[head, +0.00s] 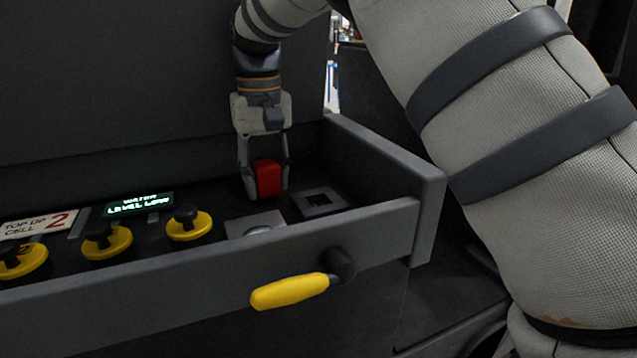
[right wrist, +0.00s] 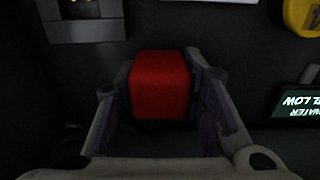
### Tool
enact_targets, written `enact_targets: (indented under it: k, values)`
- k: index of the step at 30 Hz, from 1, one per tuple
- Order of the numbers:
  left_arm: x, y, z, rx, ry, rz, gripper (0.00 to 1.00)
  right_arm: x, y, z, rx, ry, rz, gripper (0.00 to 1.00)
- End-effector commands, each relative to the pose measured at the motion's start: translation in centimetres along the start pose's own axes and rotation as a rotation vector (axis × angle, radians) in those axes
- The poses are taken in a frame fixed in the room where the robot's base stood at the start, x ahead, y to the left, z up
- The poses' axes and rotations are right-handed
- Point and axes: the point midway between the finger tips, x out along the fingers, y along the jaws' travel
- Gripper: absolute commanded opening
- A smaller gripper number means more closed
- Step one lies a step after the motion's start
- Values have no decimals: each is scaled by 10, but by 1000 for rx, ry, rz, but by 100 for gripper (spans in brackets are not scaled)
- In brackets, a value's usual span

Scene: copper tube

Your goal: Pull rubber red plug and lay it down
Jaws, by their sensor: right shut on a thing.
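The red rubber plug (head: 267,178) is a block with rounded edges, held between the fingers of my right gripper (head: 264,190). In the right wrist view the red plug (right wrist: 159,84) sits between the two fingers of the right gripper (right wrist: 160,105), which are shut on it. The gripper points down over the inside of an open drawer-like tray (head: 385,222), behind a grey plate with a rounded top. I cannot tell whether the plug's underside touches anything. My left gripper is not in view.
A square socket (head: 318,202) lies right of the plug. Yellow round caps (head: 189,226) with black knobs, a lit display (head: 138,204) and a "TOP UP CELL 2" label (head: 38,224) lie to the left. A yellow handle (head: 290,291) sticks out in front. The tray's side wall (head: 385,165) stands at right.

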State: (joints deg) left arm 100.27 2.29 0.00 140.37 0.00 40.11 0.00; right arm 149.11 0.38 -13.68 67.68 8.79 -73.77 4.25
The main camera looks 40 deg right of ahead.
Motion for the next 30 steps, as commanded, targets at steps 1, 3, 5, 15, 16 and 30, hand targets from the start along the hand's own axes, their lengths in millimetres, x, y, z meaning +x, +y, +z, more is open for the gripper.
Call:
enact_targets:
  k: [1,3,5,15,16,30]
  values:
    - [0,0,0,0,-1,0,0,1,1,-1,1,-1,3,0]
    - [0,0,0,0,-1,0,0,1,2,-1,1,0,3,0]
    - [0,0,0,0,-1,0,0,1,2,-1,1,0,4,0]
    - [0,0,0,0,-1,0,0,0,1,0,1,0,2,59]
    - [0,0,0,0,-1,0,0,0,1,0,1,0,2,62]
    - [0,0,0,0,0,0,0,-3,0,0,0,2,1,84]
